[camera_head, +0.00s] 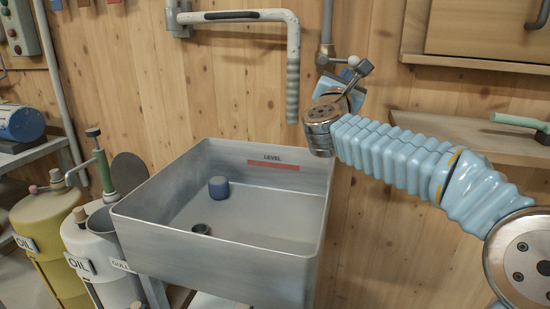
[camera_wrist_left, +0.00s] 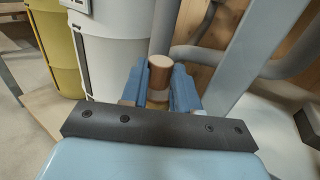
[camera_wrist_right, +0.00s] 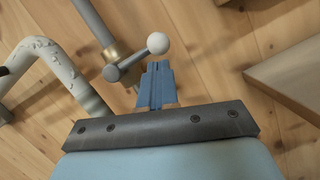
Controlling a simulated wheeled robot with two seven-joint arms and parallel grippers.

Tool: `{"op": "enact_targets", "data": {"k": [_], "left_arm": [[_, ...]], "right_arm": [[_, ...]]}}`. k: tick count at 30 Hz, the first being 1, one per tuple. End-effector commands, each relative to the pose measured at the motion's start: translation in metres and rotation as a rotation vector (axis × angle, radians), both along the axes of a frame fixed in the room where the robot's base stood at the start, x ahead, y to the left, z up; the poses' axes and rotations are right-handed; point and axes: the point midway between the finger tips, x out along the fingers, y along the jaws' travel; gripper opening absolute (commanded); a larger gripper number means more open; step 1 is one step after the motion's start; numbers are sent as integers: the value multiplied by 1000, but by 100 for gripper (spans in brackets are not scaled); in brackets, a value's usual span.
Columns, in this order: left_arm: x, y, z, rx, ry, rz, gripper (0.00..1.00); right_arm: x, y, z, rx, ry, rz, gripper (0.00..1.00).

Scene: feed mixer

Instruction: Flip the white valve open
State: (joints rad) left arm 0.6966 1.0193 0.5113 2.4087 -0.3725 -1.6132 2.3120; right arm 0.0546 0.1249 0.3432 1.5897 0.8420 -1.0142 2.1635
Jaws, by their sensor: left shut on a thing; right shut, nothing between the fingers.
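The white valve shows as a white ball knob (camera_head: 354,61) on a short grey lever, on the pipe at the wall above the basin. In the right wrist view the knob (camera_wrist_right: 157,43) stands just beyond my right fingertips, with the lever (camera_wrist_right: 132,61) running to a brass fitting. My right gripper (camera_wrist_right: 158,66) is shut and empty, close to the knob; I cannot tell if they touch. In the head view its blue fingers (camera_head: 328,86) are just below the valve.
A curved white spout (camera_head: 293,60) hangs to the left of the valve. A wooden shelf (camera_head: 460,135) is on the right. Yellow (camera_head: 45,225) and white (camera_head: 95,250) oil drums stand at left.

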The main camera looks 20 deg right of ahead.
Motion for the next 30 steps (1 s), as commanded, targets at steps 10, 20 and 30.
{"op": "enact_targets", "data": {"k": [10,20,30], "left_arm": [[0,0,3,0,-1,0,0],[0,0,1,0,-1,0,0],[0,0,-2,0,-1,0,0]], "right_arm": [[1,-4,5,-1,1,0,0],[1,-4,6,-24,14,-1,0],[0,-5,10,-71,42,0,0]]}}
